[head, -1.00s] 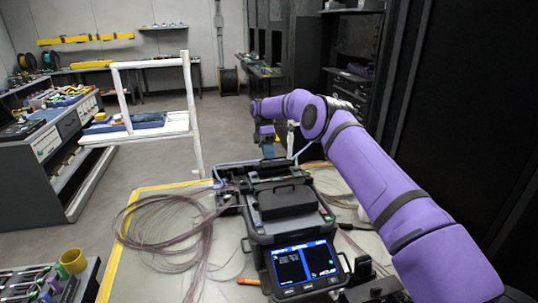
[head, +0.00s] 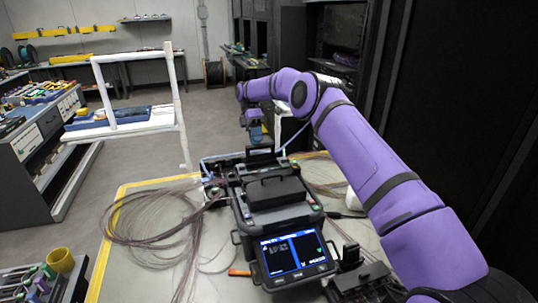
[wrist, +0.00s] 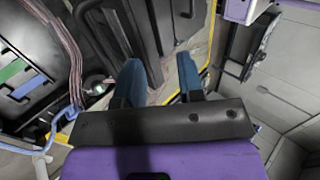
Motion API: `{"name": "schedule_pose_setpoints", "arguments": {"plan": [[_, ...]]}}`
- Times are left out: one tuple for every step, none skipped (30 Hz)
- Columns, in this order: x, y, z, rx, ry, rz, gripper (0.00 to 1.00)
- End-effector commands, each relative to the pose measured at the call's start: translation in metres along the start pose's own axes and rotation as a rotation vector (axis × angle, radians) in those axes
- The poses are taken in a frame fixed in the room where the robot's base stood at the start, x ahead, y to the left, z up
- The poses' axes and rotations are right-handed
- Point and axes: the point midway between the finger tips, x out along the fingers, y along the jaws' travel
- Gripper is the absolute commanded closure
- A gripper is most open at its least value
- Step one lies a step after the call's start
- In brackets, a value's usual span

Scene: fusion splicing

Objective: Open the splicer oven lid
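The black splicer (head: 283,222) sits on the table with its blue screen facing me. A dark flap (head: 262,156) stands up at its far end; I cannot tell for sure whether it is the oven lid. My gripper (head: 255,131) is just beyond and above that end, with blue fingers pointing down. In the wrist view my gripper (wrist: 160,68) is open, its two blue fingers apart with nothing held between them. Dark splicer parts (wrist: 135,35) lie past the left finger. Contact with the splicer is not visible.
Loose fibre coils (head: 150,225) spread left of the splicer. A dark device (head: 355,270) stands at its right front. Dark cabinets line the right side.

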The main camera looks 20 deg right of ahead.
Motion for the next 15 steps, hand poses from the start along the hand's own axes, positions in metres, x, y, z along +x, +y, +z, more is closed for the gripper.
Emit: {"name": "schedule_pose_setpoints", "arguments": {"plan": [[0.002,-0.004,0.0,-0.001,-0.001,-0.001,0.65],[0.003,-0.006,0.0,-0.001,-0.001,-0.001,0.65],[0.005,-0.009,0.0,-0.001,0.0,-0.001,0.65],[0.007,-0.011,0.0,-0.001,-0.001,-0.002,0.65],[0.008,-0.013,0.001,-0.001,0.0,-0.001,0.65],[0.011,-0.016,0.001,0.0,0.0,-0.001,0.65],[0.013,-0.018,0.001,0.0,0.0,-0.002,0.65],[0.014,-0.021,0.001,0.0,0.0,-0.001,0.65],[0.017,-0.025,0.001,0.0,0.0,0.0,0.65],[0.019,-0.027,0.001,-0.001,-0.001,-0.002,0.65],[0.021,-0.03,0.001,-0.001,-0.001,-0.001,0.65],[0.024,-0.034,0.001,0.0,-0.001,-0.001,0.65],[0.026,-0.037,0.001,0.0,-0.001,-0.002,0.65],[0.029,-0.04,0.001,0.0,-0.001,-0.001,0.65],[0.032,-0.044,0.001,0.0,-0.001,-0.001,0.65]]}}
